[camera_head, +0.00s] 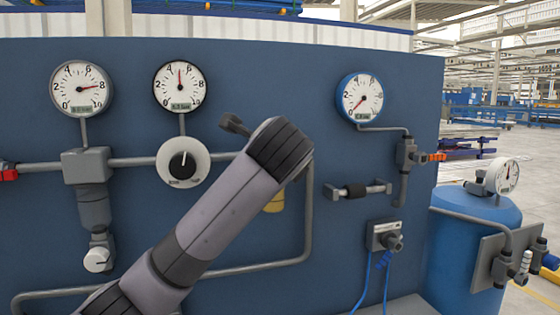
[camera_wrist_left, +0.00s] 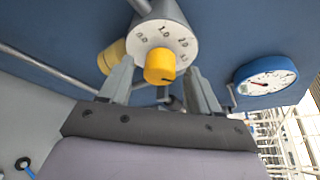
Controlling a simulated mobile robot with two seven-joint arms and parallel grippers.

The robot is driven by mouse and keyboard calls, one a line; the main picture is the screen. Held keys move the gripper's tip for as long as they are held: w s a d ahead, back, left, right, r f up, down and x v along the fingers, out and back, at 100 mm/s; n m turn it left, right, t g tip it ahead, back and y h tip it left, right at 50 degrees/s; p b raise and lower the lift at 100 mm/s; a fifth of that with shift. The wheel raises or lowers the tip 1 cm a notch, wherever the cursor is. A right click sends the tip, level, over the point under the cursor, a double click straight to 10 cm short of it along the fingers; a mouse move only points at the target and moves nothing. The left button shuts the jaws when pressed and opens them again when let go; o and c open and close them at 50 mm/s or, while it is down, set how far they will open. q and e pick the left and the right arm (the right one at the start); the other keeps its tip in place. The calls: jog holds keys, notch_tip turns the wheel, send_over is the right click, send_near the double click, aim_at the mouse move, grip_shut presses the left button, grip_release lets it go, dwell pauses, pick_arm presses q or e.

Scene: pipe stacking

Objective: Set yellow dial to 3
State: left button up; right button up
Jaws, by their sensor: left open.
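The yellow dial (camera_wrist_left: 160,66) sticks out of a white round scale (camera_wrist_left: 168,28) in the left wrist view. The scale carries printed numbers, with 1.0 near its top; I cannot read the dial's exact setting. My left gripper (camera_wrist_left: 159,70) is open, its fingers apart on either side of the dial, with gaps between. In the head view my left arm hides the dial and the gripper. A yellow part (camera_head: 274,203) shows below the arm there. It is likely the yellow piece (camera_wrist_left: 110,56) beside the scale. My right gripper is in neither view.
A blue panel (camera_head: 345,270) carries gauges (camera_head: 82,89), (camera_head: 179,87), a blue-rimmed gauge (camera_head: 361,98), a white-ringed black knob (camera_head: 183,161) and grey pipes (camera_head: 270,267). A blue tank (camera_head: 455,255) stands at the right. Open floor lies behind it.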

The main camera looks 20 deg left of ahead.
pick_arm(q)
jog(key=b+v, duration=0.1)
jog(key=v, duration=0.5)
jog(key=shift+s, duration=0.15)
